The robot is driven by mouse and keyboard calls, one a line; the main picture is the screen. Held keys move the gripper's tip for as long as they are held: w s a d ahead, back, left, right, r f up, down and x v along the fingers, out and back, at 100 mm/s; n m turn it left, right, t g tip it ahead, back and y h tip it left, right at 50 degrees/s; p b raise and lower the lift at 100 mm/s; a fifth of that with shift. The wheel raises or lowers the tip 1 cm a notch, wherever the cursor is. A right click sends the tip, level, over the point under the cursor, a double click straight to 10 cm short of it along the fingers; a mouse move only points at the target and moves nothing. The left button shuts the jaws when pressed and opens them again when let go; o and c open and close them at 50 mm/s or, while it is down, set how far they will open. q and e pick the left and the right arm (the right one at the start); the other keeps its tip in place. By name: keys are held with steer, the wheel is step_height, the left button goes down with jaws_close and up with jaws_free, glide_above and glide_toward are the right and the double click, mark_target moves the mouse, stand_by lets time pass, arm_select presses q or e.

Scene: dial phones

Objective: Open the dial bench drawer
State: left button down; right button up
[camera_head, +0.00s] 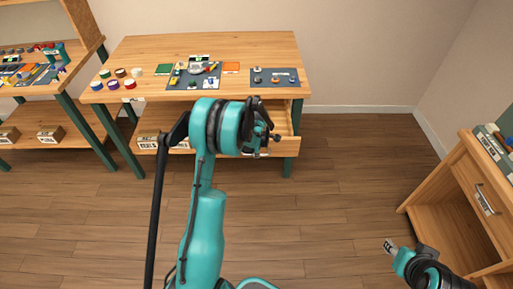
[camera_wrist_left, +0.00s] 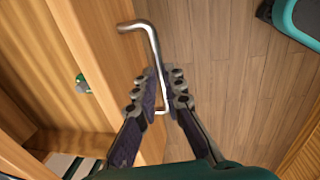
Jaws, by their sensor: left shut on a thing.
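The dial bench (camera_head: 135,56) stands ahead with its drawer (camera_head: 289,146) pulled out at the right part of the bench. In the left wrist view the drawer front (camera_wrist_left: 105,60) has a silver bar handle (camera_wrist_left: 153,42), and the drawer's inside shows to the left. My left gripper (camera_head: 264,135) is at the drawer front, and its fingers (camera_wrist_left: 164,85) are shut around the handle bar. My arm hides much of the drawer in the head view. My right gripper (camera_head: 391,246) is low at the right, away from the bench; its jaw state is unclear.
Tape rolls (camera_head: 113,84), mats and small parts lie on the bench top. A small green item (camera_wrist_left: 82,83) is inside the drawer. A wooden cabinet (camera_head: 465,185) stands at the right, near my right arm. Wooden floor (camera_head: 345,165) is clear between bench and cabinet.

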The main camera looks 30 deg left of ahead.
arm_select(q)
steer(key=shift+s+d, duration=0.25)
steer(key=shift+s, duration=0.1)
steer(key=c, duration=1.9)
jaws_free()
steer(key=r, duration=0.4)
steer(key=s+r, duration=0.1)
steer(key=r, duration=0.3)
steer(key=s+d+r, duration=0.1)
steer(key=r, duration=0.2)
steer(key=shift+r, duration=0.4)
steer(key=shift+w, duration=0.1)
